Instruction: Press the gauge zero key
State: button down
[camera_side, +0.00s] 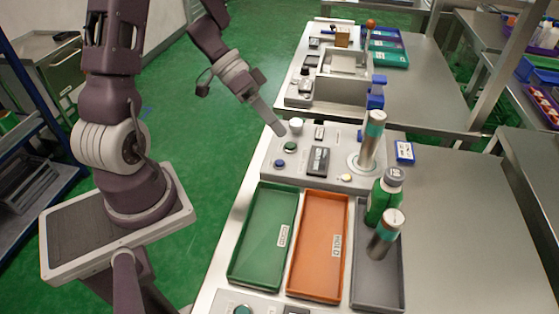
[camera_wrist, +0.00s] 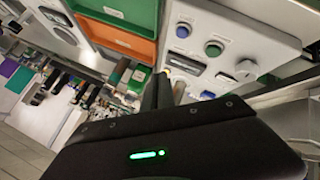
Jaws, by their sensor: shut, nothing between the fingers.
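A grey control panel (camera_side: 330,178) carries a white knob (camera_side: 296,125), a green button (camera_side: 291,147), a blue button (camera_side: 280,163), a dark gauge-like display (camera_side: 319,160) and a small pale yellow button (camera_side: 347,178). No readable label tells which is the gauge zero key. My gripper (camera_side: 281,132) is shut and empty, its tip over the panel's left edge near the white knob and green button. I cannot tell whether it touches. In the wrist view my fingers (camera_wrist: 160,84) show dark; the blue button (camera_wrist: 183,30), green button (camera_wrist: 213,49) and white knob (camera_wrist: 246,67) lie right of them.
A post with a teal-banded sleeve (camera_side: 373,135) stands on the panel's right. Green (camera_side: 262,250) and orange (camera_side: 317,255) trays and a grey tray (camera_side: 376,290) with bottles lie in front.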

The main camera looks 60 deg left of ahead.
aim_at(276, 160)
jog(key=shift+f, duration=3.2)
jog(key=shift+f, duration=0.4)
jog(key=shift+f, duration=0.4)
jog(key=shift+r, duration=0.85)
notch_tip(276, 160, up, 5)
dwell(0.3)
